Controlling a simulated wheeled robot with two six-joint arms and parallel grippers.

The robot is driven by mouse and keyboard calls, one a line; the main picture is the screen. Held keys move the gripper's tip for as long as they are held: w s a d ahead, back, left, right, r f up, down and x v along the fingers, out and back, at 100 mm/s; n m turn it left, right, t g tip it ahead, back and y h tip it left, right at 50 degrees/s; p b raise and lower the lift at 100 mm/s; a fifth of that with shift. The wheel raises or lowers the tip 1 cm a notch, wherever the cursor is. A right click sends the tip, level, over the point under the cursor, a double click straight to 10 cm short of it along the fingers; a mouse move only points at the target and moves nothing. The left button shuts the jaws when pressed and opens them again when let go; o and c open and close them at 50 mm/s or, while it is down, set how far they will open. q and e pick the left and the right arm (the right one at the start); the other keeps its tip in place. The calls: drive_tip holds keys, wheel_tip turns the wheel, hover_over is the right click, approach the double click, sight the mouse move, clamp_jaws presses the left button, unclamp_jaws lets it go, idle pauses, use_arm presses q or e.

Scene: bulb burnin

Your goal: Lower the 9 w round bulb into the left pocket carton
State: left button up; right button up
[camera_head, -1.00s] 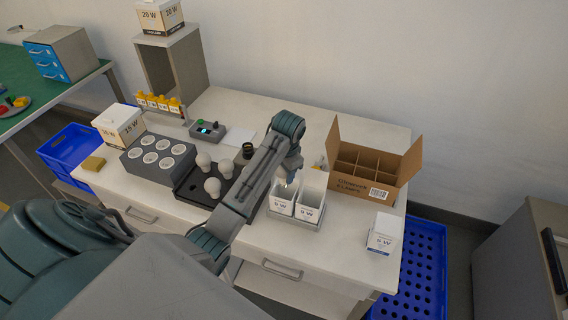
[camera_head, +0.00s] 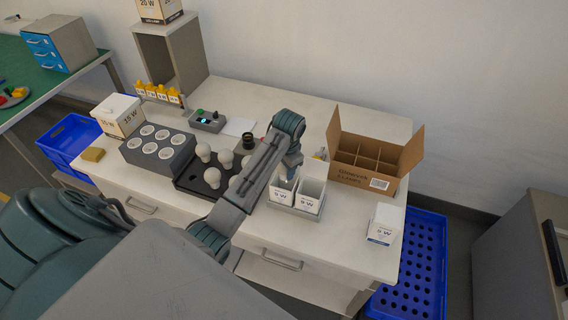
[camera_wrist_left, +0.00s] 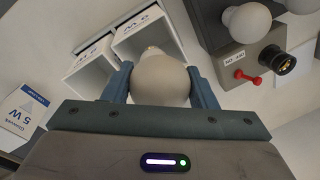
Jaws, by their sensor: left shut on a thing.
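My left gripper (camera_head: 289,174) is over the left pocket carton (camera_head: 280,196), one of two open white 9 W cartons standing side by side in a grey holder. In the left wrist view, the gripper (camera_wrist_left: 160,84) is shut on a pale round bulb (camera_wrist_left: 160,82), one finger on each side, with its narrow end towards the left carton (camera_wrist_left: 148,28). The right pocket carton (camera_head: 310,194) shows an open top; it is also in the left wrist view (camera_wrist_left: 92,72). I cannot tell how far the bulb is inside. My right gripper is not in view.
A black tray (camera_head: 189,183) with several bulbs lies left of my forearm, beside a grey socket block (camera_head: 160,165). A divided cardboard box (camera_head: 358,175) stands behind right. A 5 W carton (camera_head: 384,224) stands at the right front. Bare tabletop lies between.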

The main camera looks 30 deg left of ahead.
sight(284, 173)
use_arm(q)
drive_tip(key=shift+f+b, duration=0.4)
drive_tip(key=shift+f, duration=1.35)
drive_tip(key=o, duration=1.2)
